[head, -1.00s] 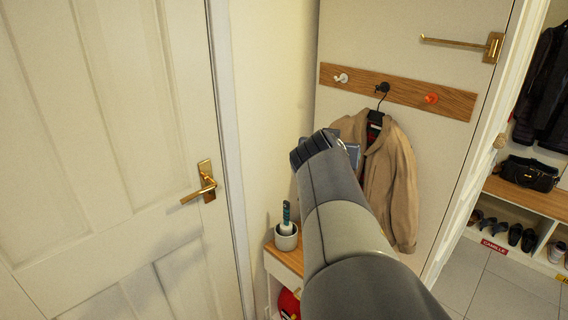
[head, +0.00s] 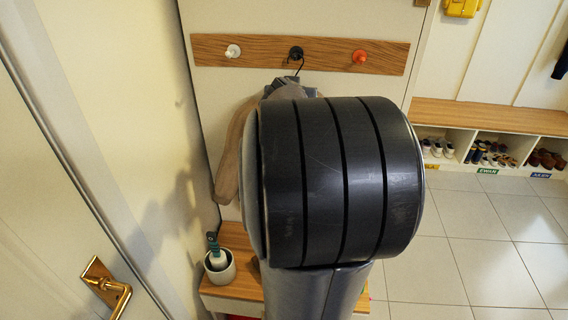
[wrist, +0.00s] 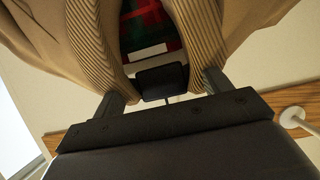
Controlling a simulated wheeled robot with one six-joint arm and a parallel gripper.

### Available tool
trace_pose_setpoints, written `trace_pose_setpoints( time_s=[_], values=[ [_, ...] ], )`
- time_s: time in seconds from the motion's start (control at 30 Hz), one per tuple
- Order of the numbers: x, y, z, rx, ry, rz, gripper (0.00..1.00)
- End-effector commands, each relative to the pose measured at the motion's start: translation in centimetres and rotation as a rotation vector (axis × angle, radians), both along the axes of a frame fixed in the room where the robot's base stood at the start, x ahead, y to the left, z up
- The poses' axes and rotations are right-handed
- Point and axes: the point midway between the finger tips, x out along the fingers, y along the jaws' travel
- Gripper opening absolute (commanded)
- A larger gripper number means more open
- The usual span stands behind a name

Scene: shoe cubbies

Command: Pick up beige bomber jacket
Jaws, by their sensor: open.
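The beige bomber jacket (head: 232,155) hangs on a hanger from the black middle peg (head: 296,53) of the wooden rail. My arm hides most of it in the head view; one sleeve shows at the left. In the wrist view the jacket (wrist: 240,25) fills the top, with its ribbed collar, red and green plaid lining and the black hanger's neck (wrist: 162,80). My gripper (wrist: 164,92) is open at the collar. Its fingers lie on either side of the hanger neck, close to the ribbed edges; whether they touch cannot be told.
A white peg (head: 232,51) and an orange peg (head: 360,57) flank the middle one on the rail (head: 325,45). Below stands a small wooden shelf (head: 232,292) with a white pot (head: 219,267). A door (head: 50,200) is at the left. Tiled floor (head: 490,240) is clear at the right.

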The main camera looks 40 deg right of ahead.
Motion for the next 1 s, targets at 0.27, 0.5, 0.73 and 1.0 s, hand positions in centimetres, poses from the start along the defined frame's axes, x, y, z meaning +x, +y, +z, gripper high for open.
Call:
trace_pose_setpoints(
  time_s=[0.27,0.5,0.73,1.0],
  values=[
    [0.63,-0.79,-0.41,0.0,0.0,0.0,0.73],
    [0.61,-0.77,-0.42,0.0,0.0,0.0,0.63],
    [0.6,-0.76,-0.41,0.0,0.0,0.0,0.44],
    [0.6,-0.76,-0.41,0.0,0.0,0.001,0.22]
  ],
)
